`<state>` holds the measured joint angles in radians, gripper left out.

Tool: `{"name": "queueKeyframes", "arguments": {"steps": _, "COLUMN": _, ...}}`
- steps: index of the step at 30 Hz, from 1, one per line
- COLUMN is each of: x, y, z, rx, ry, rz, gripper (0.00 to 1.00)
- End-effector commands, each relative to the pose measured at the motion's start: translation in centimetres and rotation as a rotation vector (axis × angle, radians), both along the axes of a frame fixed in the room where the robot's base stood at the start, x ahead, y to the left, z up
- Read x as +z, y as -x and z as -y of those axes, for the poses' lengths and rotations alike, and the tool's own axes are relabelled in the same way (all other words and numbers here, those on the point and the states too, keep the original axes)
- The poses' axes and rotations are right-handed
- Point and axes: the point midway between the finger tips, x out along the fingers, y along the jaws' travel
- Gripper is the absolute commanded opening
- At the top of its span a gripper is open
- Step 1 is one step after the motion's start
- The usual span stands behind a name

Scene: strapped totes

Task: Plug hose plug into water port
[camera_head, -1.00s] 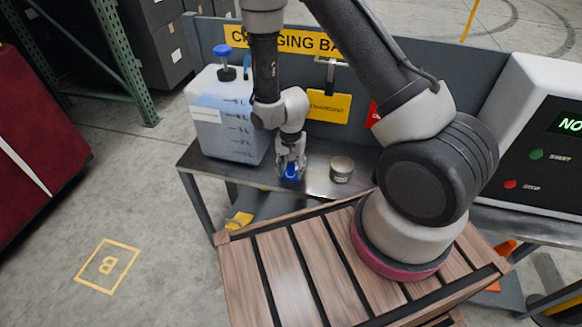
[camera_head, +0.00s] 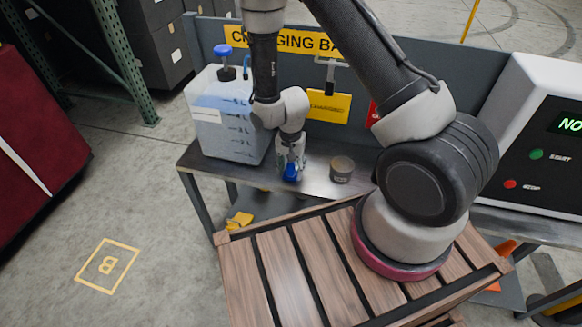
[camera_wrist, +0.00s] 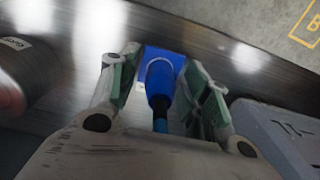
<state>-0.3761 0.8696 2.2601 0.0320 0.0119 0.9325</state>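The hose plug (camera_wrist: 160,79) is blue with a dark lower part, and a short length of blue hose (camera_wrist: 160,125) shows behind it. A blue block or plate (camera_wrist: 178,57) lies beyond the plug; I cannot tell if they touch. My gripper (camera_wrist: 163,75) has its green-padded fingers on both sides of the plug, with small gaps visible. In the head view my gripper (camera_head: 290,168) points down over the bench, and blue (camera_head: 291,173) shows at its fingertips. I cannot make out the water port in either view.
A translucent jug (camera_head: 222,120) with a blue cap stands left of my gripper on the metal bench (camera_head: 318,180). A small grey can (camera_head: 342,169) stands close on the right. A white machine (camera_head: 535,140) with a green display is at far right. A slatted wooden crate (camera_head: 285,270) is in front.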

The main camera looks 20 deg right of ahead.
Motion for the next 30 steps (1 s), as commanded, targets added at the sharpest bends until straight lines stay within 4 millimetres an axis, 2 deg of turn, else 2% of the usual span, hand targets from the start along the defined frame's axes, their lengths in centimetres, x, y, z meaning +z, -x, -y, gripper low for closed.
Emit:
{"name": "queueKeyframes", "arguments": {"steps": 1, "x": 0.0, "y": 0.0, "z": 0.0, "rx": 0.0, "ry": 0.0, "rz": 0.0, "gripper": 0.35}}
{"name": "queueKeyframes", "arguments": {"steps": 7, "x": 0.0, "y": 0.0, "z": 0.0, "rx": 0.0, "ry": 0.0, "rz": 0.0, "gripper": 0.0}}
{"name": "queueKeyframes", "arguments": {"steps": 14, "x": 0.2, "y": 0.0, "z": 0.0, "rx": -0.001, "ry": -0.001, "rz": 0.001, "gripper": 0.0}}
{"name": "queueKeyframes", "arguments": {"steps": 30, "x": 2.3, "y": 0.0, "z": 0.0, "rx": -0.001, "ry": -0.001, "rz": 0.001, "gripper": 0.0}}
